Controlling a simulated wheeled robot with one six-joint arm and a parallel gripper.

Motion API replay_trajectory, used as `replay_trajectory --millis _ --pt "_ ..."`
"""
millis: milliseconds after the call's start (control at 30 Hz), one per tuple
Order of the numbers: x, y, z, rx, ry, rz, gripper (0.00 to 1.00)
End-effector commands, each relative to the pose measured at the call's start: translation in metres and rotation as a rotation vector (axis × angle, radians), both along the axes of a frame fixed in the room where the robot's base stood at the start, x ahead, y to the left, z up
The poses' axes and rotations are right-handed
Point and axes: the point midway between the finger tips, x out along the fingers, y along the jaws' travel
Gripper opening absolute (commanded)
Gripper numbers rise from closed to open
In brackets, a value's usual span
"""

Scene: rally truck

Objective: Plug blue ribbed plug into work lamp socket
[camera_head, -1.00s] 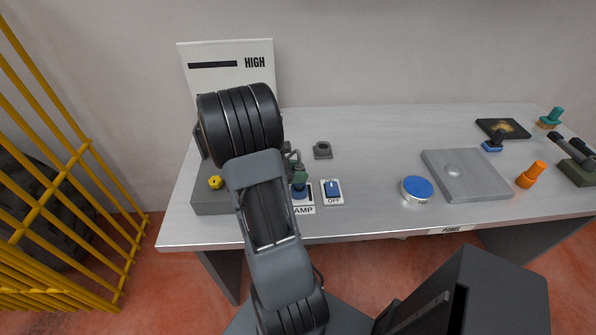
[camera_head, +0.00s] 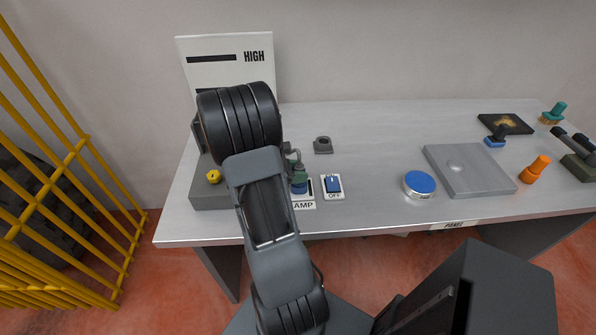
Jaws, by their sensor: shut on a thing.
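My gripper (camera_head: 297,172) is mostly hidden behind my own arm; only a dark green-grey end shows to the right of the wrist. It is shut on a small blue piece, which appears to be the blue ribbed plug (camera_head: 299,189), just above the panel with the partly hidden label ending in "AMP" (camera_head: 304,205). The ribs cannot be made out. The work lamp socket is not clearly visible, and I cannot tell whether the plug touches it. A grey box (camera_head: 208,198) with a yellow knob (camera_head: 214,177) stands left of my arm.
A blue switch marked OFF (camera_head: 333,185) sits close right of the gripper. A small grey block (camera_head: 323,145) lies behind. A blue-topped round tin (camera_head: 419,184), grey plate (camera_head: 468,170) and orange piece (camera_head: 535,169) are farther right. A yellow cage (camera_head: 85,215) stands left.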

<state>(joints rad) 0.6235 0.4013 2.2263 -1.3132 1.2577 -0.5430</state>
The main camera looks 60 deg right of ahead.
Motion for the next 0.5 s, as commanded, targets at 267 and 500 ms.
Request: replay_trajectory --millis 267,500 --pt "0.0000 0.0000 -0.0002 0.000 0.000 0.000 0.61" --pt "0.0000 0.0000 -0.0003 0.000 0.000 0.000 0.68"
